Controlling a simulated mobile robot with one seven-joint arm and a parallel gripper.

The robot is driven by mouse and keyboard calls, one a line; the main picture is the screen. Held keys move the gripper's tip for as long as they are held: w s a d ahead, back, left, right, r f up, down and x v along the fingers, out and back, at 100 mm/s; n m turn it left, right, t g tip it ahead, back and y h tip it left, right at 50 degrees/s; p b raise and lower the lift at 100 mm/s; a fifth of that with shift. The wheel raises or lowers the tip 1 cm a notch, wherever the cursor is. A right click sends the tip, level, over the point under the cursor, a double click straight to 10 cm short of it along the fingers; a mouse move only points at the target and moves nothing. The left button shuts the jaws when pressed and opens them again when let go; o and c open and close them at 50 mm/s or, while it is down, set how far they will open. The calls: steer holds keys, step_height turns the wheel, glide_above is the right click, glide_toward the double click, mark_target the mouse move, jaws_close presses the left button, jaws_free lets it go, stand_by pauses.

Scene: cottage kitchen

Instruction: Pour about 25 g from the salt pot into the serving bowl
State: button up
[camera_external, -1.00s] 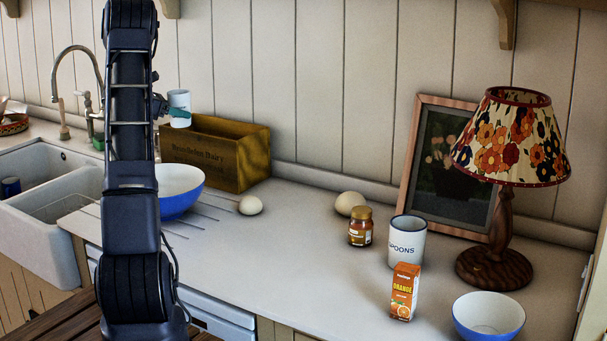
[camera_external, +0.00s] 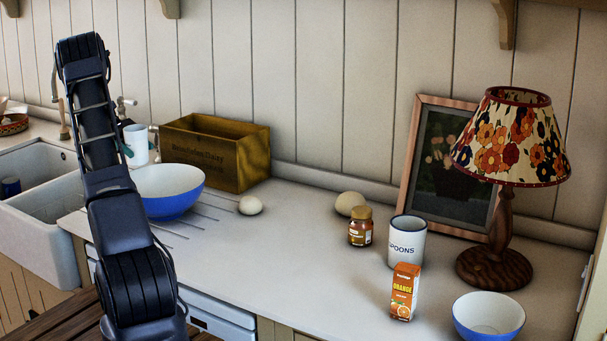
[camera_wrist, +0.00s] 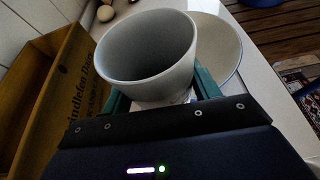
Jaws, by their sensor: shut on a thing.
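The salt pot, a plain white cup (camera_external: 139,136), is held beside the left end of the wooden box, above and left of the large bowl. It looks about upright. In the wrist view the pot (camera_wrist: 150,45) shows a grey inside; I cannot make out the salt. My gripper (camera_wrist: 162,98) is shut on the pot, with a teal finger on either side. The large bowl, blue outside and white inside (camera_external: 172,203), seems to be the serving bowl. It stands on the worktop, partly behind my arm, and its rim (camera_wrist: 238,50) shows beyond the pot.
A wooden dairy box (camera_external: 225,165) stands close behind the bowl, and a white egg (camera_external: 250,205) lies to its right. The sink (camera_external: 40,210) is at left. A jar (camera_external: 360,227), spoons mug (camera_external: 407,242), orange carton (camera_external: 403,292), lamp (camera_external: 497,240) and smaller blue bowl (camera_external: 489,318) stand at right.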

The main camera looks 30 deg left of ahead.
steer(key=shift+s+a+f+m+g, duration=0.1)
steer(key=shift+s+a+m+g, duration=0.25)
steer(key=shift+s, duration=0.3)
steer(key=shift+s+a+m+g, duration=0.25)
steer(key=shift+s+a, duration=0.1)
steer(key=shift+s, duration=0.25)
steer(key=shift+w+d, duration=0.1)
